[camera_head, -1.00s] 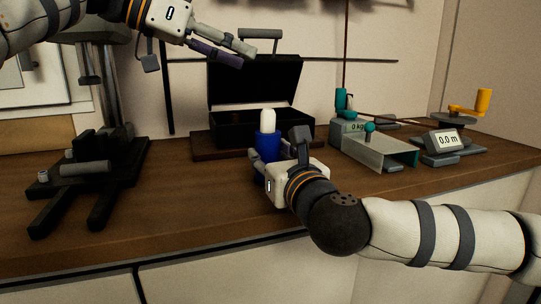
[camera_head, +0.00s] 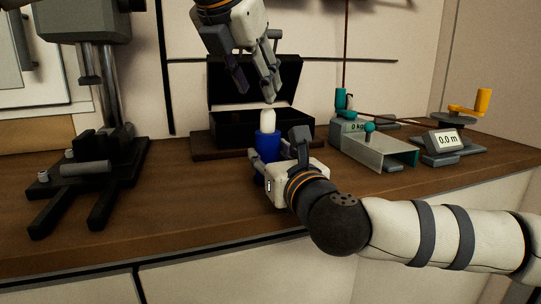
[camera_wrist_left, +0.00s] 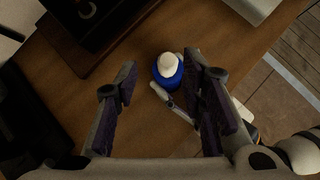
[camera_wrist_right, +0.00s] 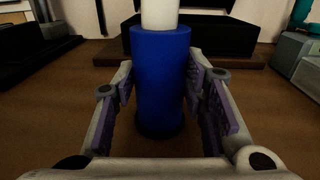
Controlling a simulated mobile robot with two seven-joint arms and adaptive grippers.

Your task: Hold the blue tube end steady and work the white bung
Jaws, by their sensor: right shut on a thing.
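The blue tube (camera_head: 267,146) stands upright on the wooden bench, and it fills the middle of the right wrist view (camera_wrist_right: 160,80). The white bung (camera_head: 268,121) sits in its top end and also shows in the left wrist view (camera_wrist_left: 171,62). My right gripper (camera_head: 281,160) is shut on the tube, with a finger on each side of it. My left gripper (camera_head: 256,95) points down above the bung, its fingers apart and empty. In the left wrist view the bung lies beyond and between the open fingertips, not touched.
An open black case (camera_head: 231,129) stands behind the tube. A dark press-like stand (camera_head: 92,168) is at the left. A scale with a metal tray (camera_head: 372,151), a 0.0 m display (camera_head: 447,141) and a yellow-handled crank (camera_head: 482,102) stand at the right. The bench front left of the tube is clear.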

